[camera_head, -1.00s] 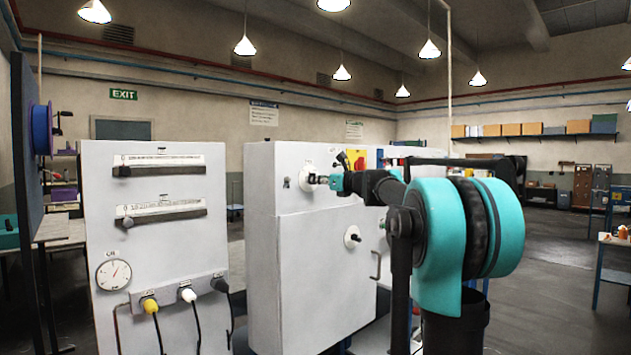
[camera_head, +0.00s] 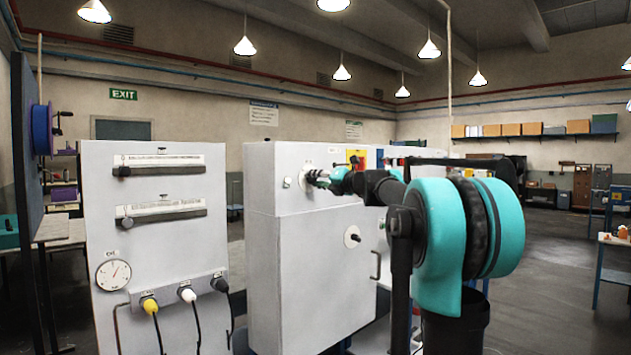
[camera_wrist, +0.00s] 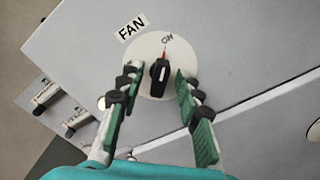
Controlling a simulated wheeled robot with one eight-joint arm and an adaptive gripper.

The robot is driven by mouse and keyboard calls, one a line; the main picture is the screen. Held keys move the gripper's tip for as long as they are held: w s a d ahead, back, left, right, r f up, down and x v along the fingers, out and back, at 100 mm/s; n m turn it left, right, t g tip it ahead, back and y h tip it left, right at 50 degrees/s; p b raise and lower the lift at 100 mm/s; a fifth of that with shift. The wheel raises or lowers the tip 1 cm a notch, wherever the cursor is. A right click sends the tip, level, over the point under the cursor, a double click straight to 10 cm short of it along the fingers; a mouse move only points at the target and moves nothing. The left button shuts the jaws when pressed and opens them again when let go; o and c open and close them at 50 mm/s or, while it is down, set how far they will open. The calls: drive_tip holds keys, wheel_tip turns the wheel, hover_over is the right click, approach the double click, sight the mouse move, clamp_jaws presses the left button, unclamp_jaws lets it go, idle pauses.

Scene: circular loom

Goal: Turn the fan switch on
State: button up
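The fan switch (camera_wrist: 160,75) is a black rotary knob on a round white plate (camera_wrist: 147,56), below the "FAN" label (camera_wrist: 132,27). A red mark at the knob's upper end lines up with a small lettered mark (camera_wrist: 167,38) that looks like "ON", seen turned. My gripper (camera_wrist: 157,93) has its two green-padded fingers apart, one on each side of the knob. Gaps show between the pads and the knob in the wrist view. In the head view my gripper (camera_head: 318,178) is at the switch's white plate (camera_head: 308,174) and hides most of the knob.
The switch sits on the upper front of a white cabinet (camera_head: 300,265). A second round knob (camera_head: 352,237) and a handle (camera_head: 376,265) are lower down. A red-and-yellow switch (camera_head: 356,158) is just right. A white panel (camera_head: 160,245) with sliders and plugs stands left.

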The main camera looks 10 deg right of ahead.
drive_tip(key=v, duration=0.7)
idle(0.5)
drive_tip(key=s+a+f+n+g+h, duration=0.1)
drive_tip(key=s+a+f+n+g, duration=0.1)
drive_tip(key=s+f+n, duration=0.6)
drive_tip(key=s+a+f+n+g+h, duration=0.1)
drive_tip(key=s+a+f+n+g, duration=0.3)
drive_tip(key=f, duration=0.9)
drive_tip(key=s+f+n+g+h, duration=0.1)
drive_tip(key=s+f+n, duration=0.3)
drive_tip(key=f+n, duration=0.5)
drive_tip(key=s+d+f+n+g+h, duration=0.1)
drive_tip(key=s+d+f+n+h, duration=0.2)
drive_tip(key=s+f+n, duration=0.5)
drive_tip(key=s+d+f+n+g+h, duration=0.2)
drive_tip(key=s+d+f+n+h, duration=0.2)
drive_tip(key=s+f+n, duration=0.4)
drive_tip(key=s+f, duration=0.6)
drive_tip(key=f, duration=0.3)
drive_tip(key=shift+s+d, duration=0.35)
drive_tip(key=shift+d, duration=0.05)
